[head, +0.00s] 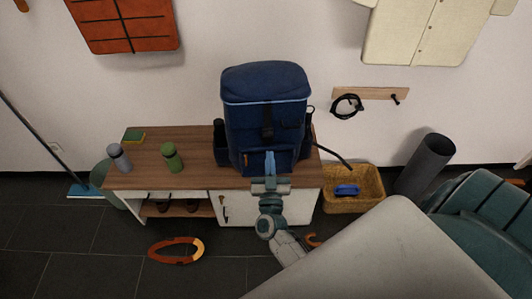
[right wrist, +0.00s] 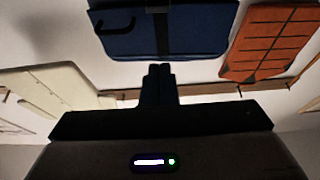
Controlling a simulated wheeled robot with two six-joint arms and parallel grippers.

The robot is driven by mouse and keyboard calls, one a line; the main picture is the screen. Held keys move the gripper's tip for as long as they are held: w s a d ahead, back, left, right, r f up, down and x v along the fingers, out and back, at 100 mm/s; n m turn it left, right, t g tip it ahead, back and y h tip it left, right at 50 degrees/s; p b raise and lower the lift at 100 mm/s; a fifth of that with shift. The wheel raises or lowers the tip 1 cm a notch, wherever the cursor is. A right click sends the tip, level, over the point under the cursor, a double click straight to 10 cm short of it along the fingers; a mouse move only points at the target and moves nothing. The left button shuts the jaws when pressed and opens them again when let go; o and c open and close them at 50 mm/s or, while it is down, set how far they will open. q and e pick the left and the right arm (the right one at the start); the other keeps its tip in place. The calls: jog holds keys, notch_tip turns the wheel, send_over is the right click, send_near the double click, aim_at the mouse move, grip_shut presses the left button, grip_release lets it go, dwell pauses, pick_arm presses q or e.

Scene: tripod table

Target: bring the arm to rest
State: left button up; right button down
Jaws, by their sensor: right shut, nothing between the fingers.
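My right gripper (head: 270,160) is in front of the lower front pocket of a blue backpack (head: 263,88) in the head view. Its two fingers are together and hold nothing. The arm (head: 272,222) reaches up to it from the lower right. In the right wrist view the shut fingers (right wrist: 158,72) point toward the backpack (right wrist: 185,28), with the fingertips just below its edge in the picture. I cannot tell whether the fingers touch the backpack. My left gripper is not in view.
The backpack stands on a wooden-topped cabinet (head: 145,178) with a green bottle (head: 172,158), a grey bottle (head: 119,157) and a sponge (head: 134,136). A wicker basket (head: 368,204) stands right of it. An orange ring-shaped object (head: 176,250) lies on the floor.

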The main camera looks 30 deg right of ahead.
jog(key=s+a+f+n+g+y, duration=0.2)
jog(key=s+f+y, duration=0.15)
jog(key=f, duration=0.65)
jog(key=s+a+f+n+g+y, duration=0.1)
jog(key=s+f+n+g+y, duration=0.2)
jog(key=f, duration=0.6)
jog(key=s+a+f+n+g+y, duration=0.15)
jog(key=f+y, duration=0.25)
jog(key=f, duration=0.6)
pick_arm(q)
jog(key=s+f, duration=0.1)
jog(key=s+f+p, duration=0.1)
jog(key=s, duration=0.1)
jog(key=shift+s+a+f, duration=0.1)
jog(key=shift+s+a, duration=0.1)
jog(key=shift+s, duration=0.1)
pick_arm(e)
jog(key=s+d+f+g, duration=0.1)
jog(key=s+f+g, duration=0.2)
jog(key=s+f, duration=0.3)
jog(key=s+d+f+g, duration=0.2)
jog(key=s+f+g, duration=0.2)
jog(key=s, duration=0.8)
jog(key=s+d+f+g, duration=0.1)
jog(key=s+f+g, duration=0.2)
jog(key=s+f, duration=0.4)
jog(key=s, duration=0.2)
jog(key=shift+s+d+f+g, duration=0.3)
jog(key=shift+s+g, duration=0.05)
jog(key=shift+s, duration=0.05)
